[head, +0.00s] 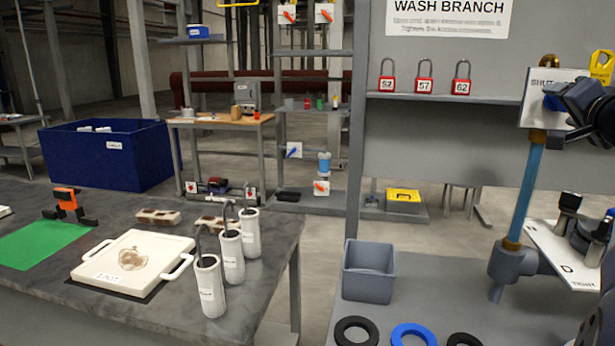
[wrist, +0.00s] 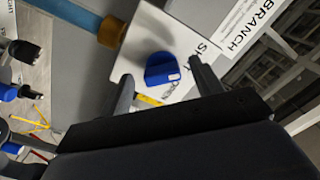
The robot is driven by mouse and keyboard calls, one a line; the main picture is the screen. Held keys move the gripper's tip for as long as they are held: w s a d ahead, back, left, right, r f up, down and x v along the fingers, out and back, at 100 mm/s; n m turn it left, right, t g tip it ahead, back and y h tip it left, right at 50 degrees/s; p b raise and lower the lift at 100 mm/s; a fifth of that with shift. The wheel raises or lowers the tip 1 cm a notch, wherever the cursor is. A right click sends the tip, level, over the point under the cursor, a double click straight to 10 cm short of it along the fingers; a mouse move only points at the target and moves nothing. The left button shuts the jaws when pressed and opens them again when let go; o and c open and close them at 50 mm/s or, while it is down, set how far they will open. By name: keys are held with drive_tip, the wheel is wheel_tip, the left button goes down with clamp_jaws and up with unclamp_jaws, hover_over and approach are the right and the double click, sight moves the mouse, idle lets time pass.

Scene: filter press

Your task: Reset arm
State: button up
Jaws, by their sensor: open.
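My gripper (head: 572,108) is at the right edge of the head view, in front of the white valve plate (head: 537,88) marked "SHUT". In the wrist view my gripper (wrist: 160,70) is open, its two dark fingers spread. The blue valve handle (wrist: 162,69) shows between and beyond the fingertips, with space on both sides. In the head view my gripper partly covers the handle. I cannot tell how far the fingertips stand from the plate. Nothing is held.
A blue pipe (head: 526,190) runs below the plate to a grey fitting. A white panel (head: 560,250) with dark knobs stands lower right. Red padlocks (head: 424,85) sit on a shelf. A grey bin (head: 369,272) and rings (head: 414,334) lie on the bench; a table (head: 120,310) is left.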

drive_tip(key=b+v, duration=0.2)
drive_tip(key=v, duration=0.7)
drive_tip(key=w+d+r+m+p, duration=0.1)
drive_tip(key=w+d+m+p, duration=0.1)
drive_tip(key=w+m+p, duration=0.8)
drive_tip(key=m+p, duration=0.7)
drive_tip(key=p, duration=1)
drive_tip(key=shift+d+m, duration=0.2)
drive_tip(key=shift+m, duration=0.1)
drive_tip(key=shift+w+p, duration=0.1)
drive_tip(key=shift+p, duration=0.4)
